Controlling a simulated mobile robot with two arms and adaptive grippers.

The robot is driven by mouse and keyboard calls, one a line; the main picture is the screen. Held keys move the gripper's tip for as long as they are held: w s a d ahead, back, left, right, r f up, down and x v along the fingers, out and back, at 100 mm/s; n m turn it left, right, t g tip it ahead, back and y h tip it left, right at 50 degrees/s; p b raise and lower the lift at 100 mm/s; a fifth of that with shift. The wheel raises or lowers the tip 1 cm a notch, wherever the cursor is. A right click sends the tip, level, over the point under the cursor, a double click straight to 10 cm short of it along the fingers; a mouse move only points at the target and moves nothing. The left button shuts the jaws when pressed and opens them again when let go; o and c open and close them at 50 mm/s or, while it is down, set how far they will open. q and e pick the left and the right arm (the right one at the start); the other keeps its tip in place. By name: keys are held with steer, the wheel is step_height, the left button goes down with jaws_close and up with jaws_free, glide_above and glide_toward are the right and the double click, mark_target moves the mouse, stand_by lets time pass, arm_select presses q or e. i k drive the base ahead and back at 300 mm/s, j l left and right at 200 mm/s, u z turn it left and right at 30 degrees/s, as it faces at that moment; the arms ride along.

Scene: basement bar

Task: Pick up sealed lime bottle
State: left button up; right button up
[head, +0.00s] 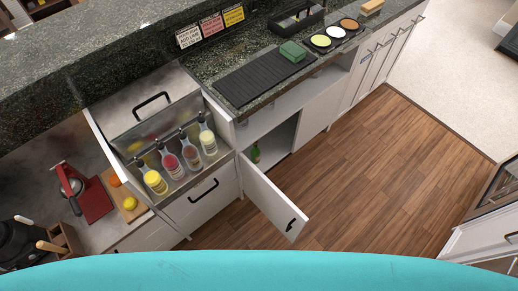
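A small green bottle (255,153) stands inside the open lower cabinet, just behind the door's hinge side. It is small in the picture, and I cannot read a label or see whether it is sealed. Several bottles with dark pour spouts stand in the steel well: a yellow one (155,182), a red one (171,165), a pinkish-red one (190,157) and a pale yellow one (208,142). I cannot tell for sure which bottle is the lime one. Neither of my grippers is in view.
The white cabinet door (272,204) swings out over the wood floor (365,165). The steel well (212,169) has a lid with a black handle. Floor to the right is clear.

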mark_target(255, 151)
steer(key=i+l+u, duration=0.1)
steer(key=l, duration=0.45)
steer(key=i+l+u, duration=0.1)
steer(key=l, duration=0.45)
steer(key=i+l+u, duration=0.1)
steer(key=l, duration=0.45)
steer(key=i+l+u, duration=0.1)
steer(key=l, duration=0.2)
steer(key=i+l, duration=0.25)
steer(key=i+l+u, duration=0.15)
steer(key=l, duration=0.2)
steer(key=i+l, duration=0.15)
steer(key=l, duration=0.2)
steer(key=i+u, duration=0.35)
steer(key=i, duration=0.7)
